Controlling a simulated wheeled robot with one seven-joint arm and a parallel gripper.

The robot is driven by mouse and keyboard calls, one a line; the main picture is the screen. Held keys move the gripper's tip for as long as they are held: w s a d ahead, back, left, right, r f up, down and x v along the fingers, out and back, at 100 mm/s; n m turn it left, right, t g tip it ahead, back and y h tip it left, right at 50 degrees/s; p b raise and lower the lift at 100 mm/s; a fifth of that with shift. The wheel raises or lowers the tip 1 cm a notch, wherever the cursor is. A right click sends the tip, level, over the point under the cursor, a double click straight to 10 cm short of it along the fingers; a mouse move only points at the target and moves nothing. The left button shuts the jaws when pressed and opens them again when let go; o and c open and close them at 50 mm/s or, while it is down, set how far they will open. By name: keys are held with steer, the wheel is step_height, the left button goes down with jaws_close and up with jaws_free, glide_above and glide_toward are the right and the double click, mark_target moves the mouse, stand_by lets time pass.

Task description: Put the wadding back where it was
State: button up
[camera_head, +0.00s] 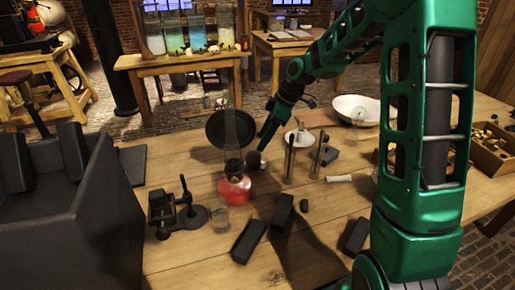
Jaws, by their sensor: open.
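My gripper (265,141) points down over the middle of the wooden table. It is open. A small dark greyish lump (254,160) sits just below and left of its fingertips, close to the jar; it may be the wadding, but I cannot tell for sure. I cannot tell whether the fingers touch it. A whitish shallow dish (300,137) is to the right of my gripper, partly behind metal cylinders.
Metal cylinders (289,160) stand right of the gripper. Dark blocks (249,241) lie in front. A black stand (180,212) and small glass (220,218) are left. A white basin (355,109) and compartment box (492,153) are right. A big dark box (75,225) fills the left.

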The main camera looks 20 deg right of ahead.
steer(key=shift+v, duration=1.95)
steer(key=shift+s, duration=0.1)
